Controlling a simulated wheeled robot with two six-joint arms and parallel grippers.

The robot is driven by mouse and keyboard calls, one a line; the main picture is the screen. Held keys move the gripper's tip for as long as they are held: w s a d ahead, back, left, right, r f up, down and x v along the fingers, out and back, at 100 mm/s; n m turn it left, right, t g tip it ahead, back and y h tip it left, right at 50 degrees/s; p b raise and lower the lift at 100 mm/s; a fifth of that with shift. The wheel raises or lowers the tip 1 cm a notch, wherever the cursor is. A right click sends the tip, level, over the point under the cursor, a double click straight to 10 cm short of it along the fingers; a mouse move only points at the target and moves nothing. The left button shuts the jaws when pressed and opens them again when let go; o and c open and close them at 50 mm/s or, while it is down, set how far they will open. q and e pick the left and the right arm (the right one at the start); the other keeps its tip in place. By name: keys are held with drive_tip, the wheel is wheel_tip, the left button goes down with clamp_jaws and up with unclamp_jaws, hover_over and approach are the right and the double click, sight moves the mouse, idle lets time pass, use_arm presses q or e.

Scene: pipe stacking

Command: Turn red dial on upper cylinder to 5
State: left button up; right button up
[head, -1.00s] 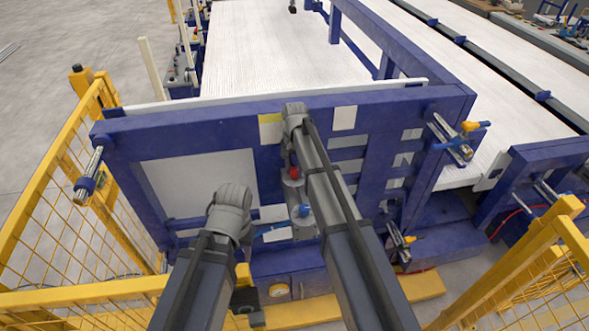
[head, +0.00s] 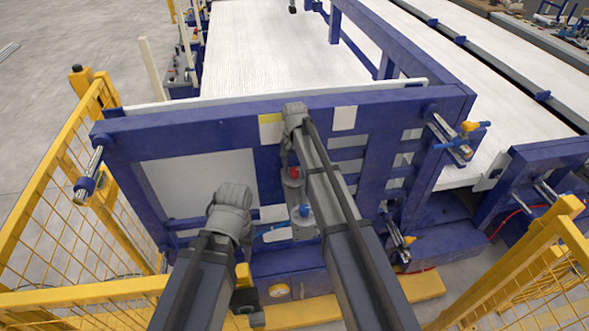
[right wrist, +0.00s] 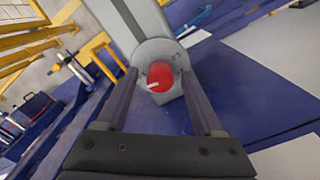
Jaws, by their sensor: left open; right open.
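The red dial (head: 294,173) sits on the upper grey cylinder (head: 291,183) on the blue frame, partly covered by my right arm. In the right wrist view the red dial (right wrist: 160,77) has a white pointer toward its left side. My right gripper (right wrist: 168,85) is open, its two fingers on either side of the dial; I cannot tell whether they touch it. In the head view that gripper is mostly hidden behind its arm. A blue dial (head: 305,211) is on the lower cylinder (head: 304,222). My left arm reaches up at the left; its gripper is not clearly visible.
The blue machine frame (head: 210,135) stands behind the cylinders, with a pale panel (head: 200,180). Blue-handled valves (head: 460,140) are at the right. Yellow fences (head: 60,170) stand on both sides. A white conveyor bed (head: 265,50) extends behind.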

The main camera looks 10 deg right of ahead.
sight(295, 170)
drive_tip(key=shift+r, duration=0.1)
wheel_tip(295, 170, up, 8)
drive_tip(key=p, duration=0.8)
drive_tip(key=shift+f, duration=0.2)
